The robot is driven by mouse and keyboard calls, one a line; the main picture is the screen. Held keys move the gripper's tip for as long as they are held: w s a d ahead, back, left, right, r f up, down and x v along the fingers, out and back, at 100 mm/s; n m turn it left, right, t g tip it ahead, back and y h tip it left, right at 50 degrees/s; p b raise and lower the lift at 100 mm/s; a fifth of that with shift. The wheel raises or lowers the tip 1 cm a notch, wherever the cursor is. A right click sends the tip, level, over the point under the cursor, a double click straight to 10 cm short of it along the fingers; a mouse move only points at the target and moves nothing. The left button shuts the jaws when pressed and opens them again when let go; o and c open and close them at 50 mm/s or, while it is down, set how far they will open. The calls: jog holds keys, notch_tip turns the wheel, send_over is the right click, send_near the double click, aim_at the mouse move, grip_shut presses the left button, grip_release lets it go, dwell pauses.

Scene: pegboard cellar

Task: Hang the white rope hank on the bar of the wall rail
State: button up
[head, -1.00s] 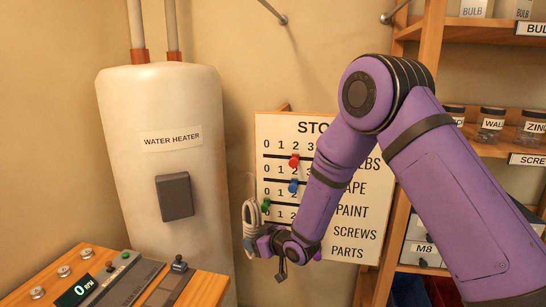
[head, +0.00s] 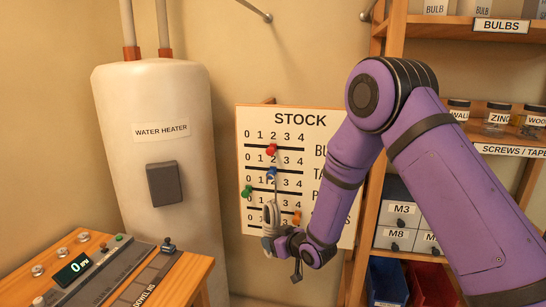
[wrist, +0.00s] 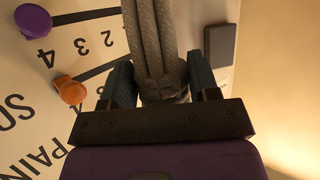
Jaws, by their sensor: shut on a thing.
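The white rope hank (head: 269,214) looks pale grey and hangs upright in my gripper (head: 279,243), in front of the lower left part of the stock board. In the wrist view, my gripper (wrist: 162,82) is shut on the bound neck of the rope hank (wrist: 158,38), with a finger on each side. The loops extend beyond the fingers. Two metal rods with rounded ends, the left one (head: 256,11) and the right one (head: 371,10), show at the top edge of the head view. They may belong to the wall rail; its bar is not clearly in view.
The stock board (head: 310,122) with coloured pegs is close behind the hank. A water heater (head: 155,105) stands left, a wooden bench with a control panel (head: 72,268) lower left. Shelves (head: 440,26) with jars and drawers stand right. The wall above the board is clear.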

jog(key=s+d+f+m+t+h, duration=0.1)
jog(key=s+d+f+m+h, duration=0.1)
jog(key=d, duration=0.8)
jog(key=s+d+f+m+t+h, duration=0.1)
jog(key=s+d+f+m+h, duration=0.1)
jog(key=d, duration=0.8)
jog(key=s+d+f+m+t+h, duration=0.1)
jog(key=s+d+f+m+h, duration=0.1)
jog(key=d, duration=0.7)
jog(key=f+m+h, duration=0.1)
jog(key=m+h, duration=0.1)
jog(key=shift+d+f+h, duration=0.15)
jog(key=shift+d+h, duration=0.25)
